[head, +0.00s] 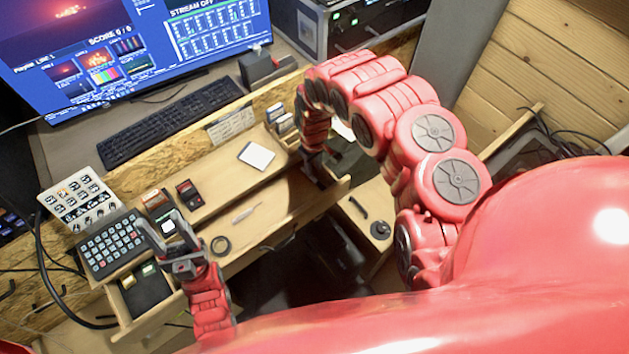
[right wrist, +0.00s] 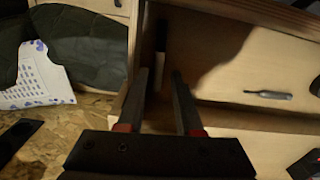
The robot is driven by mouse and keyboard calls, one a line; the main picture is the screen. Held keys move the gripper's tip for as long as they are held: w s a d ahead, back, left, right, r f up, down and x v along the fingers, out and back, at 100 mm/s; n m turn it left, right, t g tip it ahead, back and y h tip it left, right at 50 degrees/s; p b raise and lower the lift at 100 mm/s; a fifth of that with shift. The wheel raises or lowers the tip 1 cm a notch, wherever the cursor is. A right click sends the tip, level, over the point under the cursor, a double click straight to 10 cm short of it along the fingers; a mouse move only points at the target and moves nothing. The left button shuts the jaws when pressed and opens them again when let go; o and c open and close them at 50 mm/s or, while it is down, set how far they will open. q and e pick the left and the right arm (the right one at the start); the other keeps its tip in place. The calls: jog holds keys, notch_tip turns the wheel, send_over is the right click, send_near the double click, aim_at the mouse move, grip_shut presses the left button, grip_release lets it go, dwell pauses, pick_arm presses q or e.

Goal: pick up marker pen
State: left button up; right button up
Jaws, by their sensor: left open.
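A slim dark stick with a white lower part (right wrist: 160,55), which looks like the marker pen, shows in the right wrist view just beyond my right gripper's fingertips. It lies in a narrow wooden bay, and I cannot make it out in the head view. My right gripper (right wrist: 160,82) is open, with a clear gap between its fingers and nothing visible held. In the head view my right gripper (head: 325,160) is low over the right end of the wooden desk, partly shadowed. My left gripper (head: 160,226) is open above the desk's left part, near the keypad.
A white card (head: 256,156) lies on the shelf. A keypad (head: 112,245), black keyboard (head: 165,122) and monitor (head: 130,40) stand left and behind. Mid-desk is mostly clear.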

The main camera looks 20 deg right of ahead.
aim_at(314, 178)
jog(key=shift+f+p, duration=0.35)
jog(key=shift+f, duration=0.15)
notch_tip(314, 178, down, 4)
jog(key=shift+s+r+p, duration=0.1)
jog(key=shift+r+p, duration=0.1)
jog(key=shift+p, duration=0.5)
jog(key=shift+d+f, duration=0.15)
jog(key=shift+f, duration=0.25)
jog(key=shift+c, duration=0.2)
grip_shut()
